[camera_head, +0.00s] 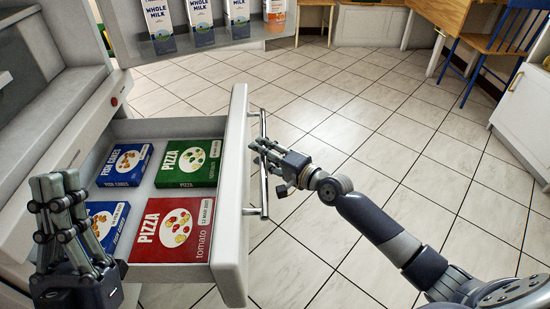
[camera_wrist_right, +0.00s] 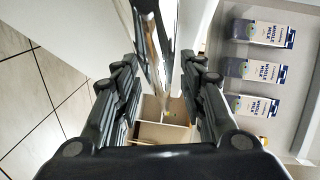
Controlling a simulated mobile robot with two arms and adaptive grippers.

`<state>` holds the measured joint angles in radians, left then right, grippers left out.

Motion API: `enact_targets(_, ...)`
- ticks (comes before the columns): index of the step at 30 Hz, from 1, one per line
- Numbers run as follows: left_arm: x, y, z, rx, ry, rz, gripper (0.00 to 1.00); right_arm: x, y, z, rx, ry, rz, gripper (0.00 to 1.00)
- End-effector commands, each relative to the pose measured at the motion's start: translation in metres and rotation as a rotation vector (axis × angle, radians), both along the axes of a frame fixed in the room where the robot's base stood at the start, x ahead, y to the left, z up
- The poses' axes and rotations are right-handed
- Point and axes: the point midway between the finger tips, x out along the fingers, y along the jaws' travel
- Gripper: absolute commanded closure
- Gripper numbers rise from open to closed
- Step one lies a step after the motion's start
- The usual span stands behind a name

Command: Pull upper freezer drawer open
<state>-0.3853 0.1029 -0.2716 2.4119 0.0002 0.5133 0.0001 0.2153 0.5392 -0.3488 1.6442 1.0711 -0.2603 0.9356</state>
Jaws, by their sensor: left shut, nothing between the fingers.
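The upper freezer drawer (camera_head: 230,215) is pulled out, and its inside shows. Its metal bar handle (camera_head: 263,190) runs along the outer face of the white front. My right gripper (camera_head: 262,150) is at the handle's upper middle part. In the right wrist view the handle (camera_wrist_right: 148,40) passes between the fingers of my right gripper (camera_wrist_right: 160,65), with gaps beside it, so the gripper looks open around the bar. My left gripper (camera_head: 58,190) is shut and empty, at the left over the drawer's near left side.
The drawer holds a green pizza box (camera_head: 190,163), a red pizza box (camera_head: 172,230) and blue fish cakes boxes (camera_head: 125,165). Above it, an open door's shelf holds milk cartons (camera_head: 158,25). The tiled floor (camera_head: 400,140) to the right is clear; a blue chair (camera_head: 495,45) stands far right.

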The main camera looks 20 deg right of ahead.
Motion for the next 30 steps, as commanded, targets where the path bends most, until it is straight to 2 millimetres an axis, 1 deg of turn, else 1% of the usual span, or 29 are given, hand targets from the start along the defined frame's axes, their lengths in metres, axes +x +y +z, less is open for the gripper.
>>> enact_targets(5, 0.000, 0.000, 0.000, 0.000, -0.001, 0.000, 1.00, -0.024, -0.012, 0.002, -0.003, 0.003, 0.001, 0.62)
enact_targets(12, 0.000, 0.000, 0.000, 0.000, -0.001, 0.000, 1.00, -0.066, -0.032, 0.008, -0.004, 0.004, 0.002, 0.62)
enact_targets(16, 0.000, 0.000, 0.000, 0.000, -0.001, 0.000, 1.00, -0.084, -0.041, 0.011, -0.003, 0.005, 0.002, 0.62)
enact_targets(22, -0.001, 0.000, 0.000, 0.000, -0.001, 0.000, 1.00, -0.099, -0.049, 0.014, -0.003, 0.003, 0.002, 0.62)
enact_targets(30, -0.001, 0.000, 0.000, 0.000, -0.001, 0.000, 1.00, -0.103, -0.051, 0.016, 0.000, 0.001, 0.001, 0.62)
